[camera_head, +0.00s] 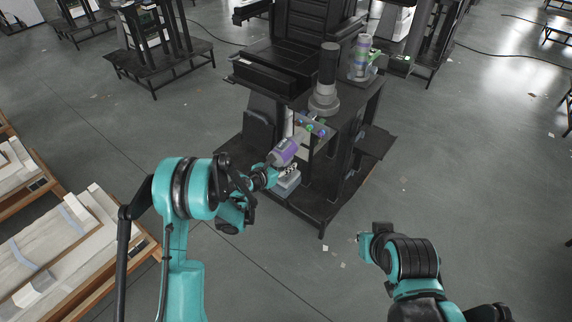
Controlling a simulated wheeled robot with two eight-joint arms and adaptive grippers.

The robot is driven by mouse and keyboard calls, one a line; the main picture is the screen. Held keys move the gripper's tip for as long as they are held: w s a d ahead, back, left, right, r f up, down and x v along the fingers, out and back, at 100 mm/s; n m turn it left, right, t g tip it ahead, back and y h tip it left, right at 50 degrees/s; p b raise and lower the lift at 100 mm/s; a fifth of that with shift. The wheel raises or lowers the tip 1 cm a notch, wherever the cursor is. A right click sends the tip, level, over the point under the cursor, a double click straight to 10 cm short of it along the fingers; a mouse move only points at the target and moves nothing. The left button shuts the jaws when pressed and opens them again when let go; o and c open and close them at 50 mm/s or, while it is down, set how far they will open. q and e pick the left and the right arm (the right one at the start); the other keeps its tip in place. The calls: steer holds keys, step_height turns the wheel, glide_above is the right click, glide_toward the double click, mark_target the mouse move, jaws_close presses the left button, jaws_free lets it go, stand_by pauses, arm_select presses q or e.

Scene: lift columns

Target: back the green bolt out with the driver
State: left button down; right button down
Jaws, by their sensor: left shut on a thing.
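My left gripper (271,174) is shut on the driver (285,151), which has a purple body and a grey lower block. The driver tilts up and to the right, with its nose close to a small grey panel on the dark stand. The green bolt (310,128) shows as a small green spot on that panel, beside a blue one. I cannot tell whether the driver's tip touches the bolt. My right gripper (364,243) is low at the right, empty-looking and away from the stand; its fingers are too small to read.
The dark stand (345,165) has a grey and black cylinder (325,82) and a purple-green canister (362,58) on top. The floor at right is mostly clear, with small scraps.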

mark_target(280, 170)
arm_select(q)
steer(key=shift+s+a, duration=0.1)
steer(key=shift+s+a, duration=0.55)
steer(key=shift+s, duration=0.2)
steer(key=shift+s+a, duration=0.5)
steer(key=shift+s, duration=0.25)
steer(key=shift+r, duration=0.1)
